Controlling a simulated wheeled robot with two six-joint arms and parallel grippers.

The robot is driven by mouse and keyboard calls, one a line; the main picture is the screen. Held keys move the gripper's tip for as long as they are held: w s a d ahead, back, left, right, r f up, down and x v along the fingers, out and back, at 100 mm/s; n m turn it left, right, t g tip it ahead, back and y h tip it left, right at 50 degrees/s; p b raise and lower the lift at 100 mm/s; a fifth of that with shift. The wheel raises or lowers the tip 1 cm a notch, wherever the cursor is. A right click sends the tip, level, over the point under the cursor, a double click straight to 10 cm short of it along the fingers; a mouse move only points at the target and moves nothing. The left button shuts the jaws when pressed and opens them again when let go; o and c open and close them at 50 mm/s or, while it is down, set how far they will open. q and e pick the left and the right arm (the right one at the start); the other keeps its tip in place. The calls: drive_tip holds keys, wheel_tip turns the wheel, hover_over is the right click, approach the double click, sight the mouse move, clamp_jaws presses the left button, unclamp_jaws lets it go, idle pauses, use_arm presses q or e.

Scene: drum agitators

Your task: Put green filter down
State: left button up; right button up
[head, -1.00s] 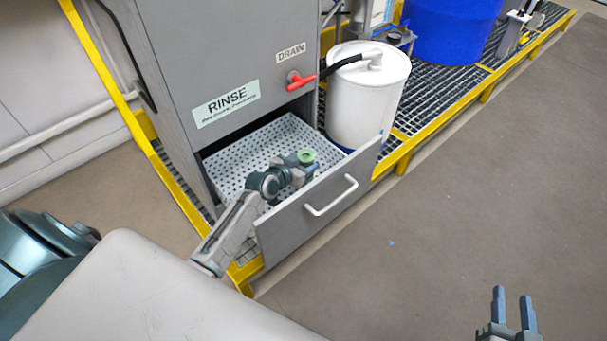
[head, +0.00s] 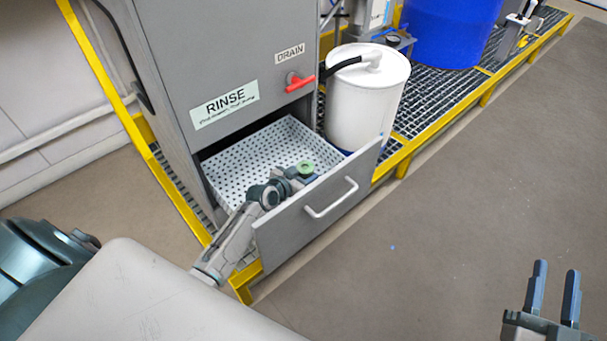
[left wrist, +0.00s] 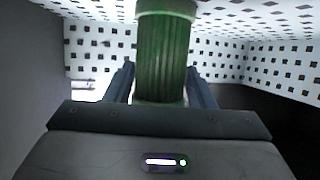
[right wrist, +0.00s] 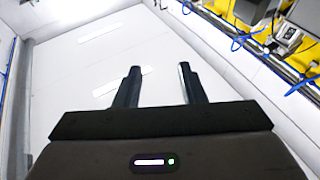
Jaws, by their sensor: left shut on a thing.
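The green filter (left wrist: 165,55) is a ribbed green cylinder with a paler end cap, held between the fingers of my left gripper (left wrist: 162,88) in the left wrist view. In the head view the filter's pale green top (head: 306,167) shows just above my left gripper (head: 297,177), inside the open drawer. The drawer's white perforated tray (head: 250,150) lies around and below them. I cannot tell whether the filter's lower end touches the tray. My right gripper (head: 553,292) is open and empty over the floor at the lower right; it also shows in the right wrist view (right wrist: 158,85).
The grey rinse cabinet (head: 215,60) stands behind the drawer, whose grey front (head: 320,208) has a white handle (head: 331,198). A white drum (head: 368,100) stands right of the drawer. A red drain valve (head: 300,82) is above. The floor at right is clear.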

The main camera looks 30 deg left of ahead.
drive_tip(key=shift+r, duration=0.15)
use_arm(q)
drive_tip(key=o, duration=1)
drive_tip(key=shift+c, duration=0.2)
use_arm(e)
drive_tip(key=shift+r, duration=0.15)
use_arm(q)
drive_tip(key=p+v, duration=0.2)
drive_tip(key=v, duration=0.5)
drive_tip(key=shift+s+r, duration=0.15)
drive_tip(key=shift+s, duration=0.1)
use_arm(e)
wheel_tip(320, 180, down, 10)
drive_tip(key=s+g, duration=0.2)
drive_tip(key=g, duration=0.4)
drive_tip(key=shift+a+f+m, duration=0.25)
drive_tip(key=shift+a+m, duration=0.05)
